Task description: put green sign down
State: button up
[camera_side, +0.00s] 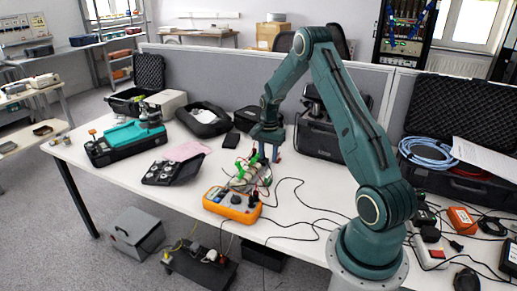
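A small bright green piece (243,168), which may be the green sign, shows at the middle of the table among wires and small parts. It is too small for me to make out its shape. My gripper (270,155) points down just to the right of and above it, over the cluttered spot. The fingers are small and partly mixed with the wires behind them. I cannot tell whether they are open, shut, or touching the green piece.
An orange multimeter-like box (232,205) lies in front on the white table (300,205), with black cables running right. A teal-topped case (125,143) and an open black case (172,168) lie left. Blue coiled cable (428,153) and an orange box (462,220) are right.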

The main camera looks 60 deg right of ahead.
jog(key=shift+r, duration=1.15)
jog(key=s+a+r+n+t+h, duration=0.15)
jog(key=a+r+n, duration=0.65)
jog(key=a+r, duration=1.1)
jog(key=s+a+r+n+t, duration=0.2)
jog(key=s+a+r+n, duration=0.1)
jog(key=s+a+n, duration=0.2)
jog(key=s+a+r+n+t+y, duration=0.1)
jog(key=s+a+n, duration=0.4)
jog(key=s+a, duration=0.5)
jog(key=shift+s+r+t, duration=0.55)
jog(key=shift+s+r, duration=0.5)
jog(key=shift+s, duration=0.9)
jog(key=shift+y, duration=0.25)
